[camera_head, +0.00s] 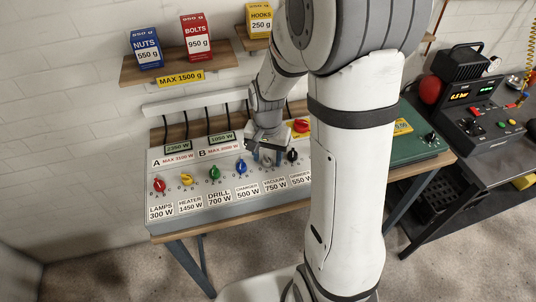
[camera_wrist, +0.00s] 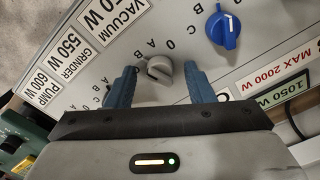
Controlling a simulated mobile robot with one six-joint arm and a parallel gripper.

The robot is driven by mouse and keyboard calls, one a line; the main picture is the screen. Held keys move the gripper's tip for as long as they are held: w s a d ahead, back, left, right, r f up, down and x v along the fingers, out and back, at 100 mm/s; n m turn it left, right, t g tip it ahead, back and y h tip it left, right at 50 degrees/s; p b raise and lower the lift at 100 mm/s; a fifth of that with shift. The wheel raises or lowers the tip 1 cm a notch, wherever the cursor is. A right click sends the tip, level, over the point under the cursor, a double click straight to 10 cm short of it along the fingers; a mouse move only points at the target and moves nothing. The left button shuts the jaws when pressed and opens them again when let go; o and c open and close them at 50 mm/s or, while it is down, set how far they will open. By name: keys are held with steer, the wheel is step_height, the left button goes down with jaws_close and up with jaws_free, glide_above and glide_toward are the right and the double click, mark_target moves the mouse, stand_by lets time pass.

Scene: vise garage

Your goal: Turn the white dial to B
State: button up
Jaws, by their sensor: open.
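The white dial (camera_wrist: 159,69) sits on the sloped grey panel, between the VACUUM 750 W label and the lower edge of the wrist view. My gripper (camera_wrist: 161,67) is open, with one blue finger on each side of the dial. I cannot tell whether the fingers touch it. Letters A and B and a 0 are printed around the dials; which mark the white dial points at is not clear. In the head view, my gripper (camera_head: 267,157) is down over the panel (camera_head: 180,213) above the vacuum label, and mostly hides the dial.
A blue dial (camera_wrist: 223,29) is close by; in the head view, red (camera_head: 159,185), yellow (camera_head: 186,179) and green (camera_head: 213,173) dials stand left of it, and a black dial (camera_head: 292,156) right of my gripper. Displays read 2350 W (camera_head: 177,147) and 1050 W (camera_head: 222,138).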

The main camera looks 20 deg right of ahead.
mark_target(267, 157)
step_height(267, 157, up, 8)
steer(key=shift+f, duration=0.25)
steer(key=shift+r, duration=0.2)
stand_by(0.4)
steer(key=shift+s+r, duration=0.3)
steer(key=shift+r, duration=0.05)
steer(key=s+r+n+t, duration=0.1)
steer(key=s+r+n, duration=0.2)
steer(key=s, duration=0.4)
steer(key=s+r+n+t, duration=0.2)
steer(key=s+r+n, duration=0.1)
steer(key=s, duration=0.4)
steer(key=shift+r, duration=0.25)
stand_by(0.9)
